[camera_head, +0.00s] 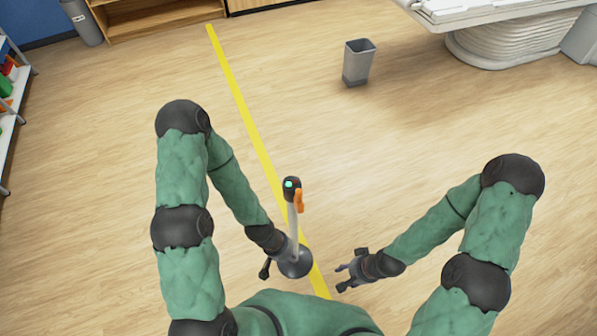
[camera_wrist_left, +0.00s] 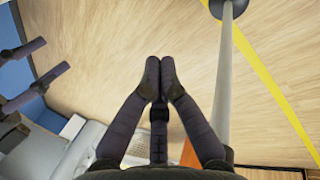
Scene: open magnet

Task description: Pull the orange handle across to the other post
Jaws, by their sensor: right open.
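A light grey post (camera_head: 293,225) stands on a dark round base (camera_head: 296,264), with a dark head and a green light at its top. The orange handle (camera_head: 299,200) hangs at the right side of that head. An orange patch (camera_wrist_left: 188,153) at the lower edge of the left wrist view may be the handle. My left gripper (camera_head: 265,268) is low, just left of the post. In the left wrist view its fingertips (camera_wrist_left: 160,68) meet with nothing visible between them, apart from the pole (camera_wrist_left: 225,75). My right gripper (camera_head: 349,270) is open and empty, right of the base.
A yellow floor line (camera_head: 245,110) runs past the post. A grey bin (camera_head: 358,62) and a white scanner bed (camera_head: 480,12) stand farther back. Shelves (camera_head: 10,100) are at the left edge. The floor around the post is otherwise clear. No second post is visible.

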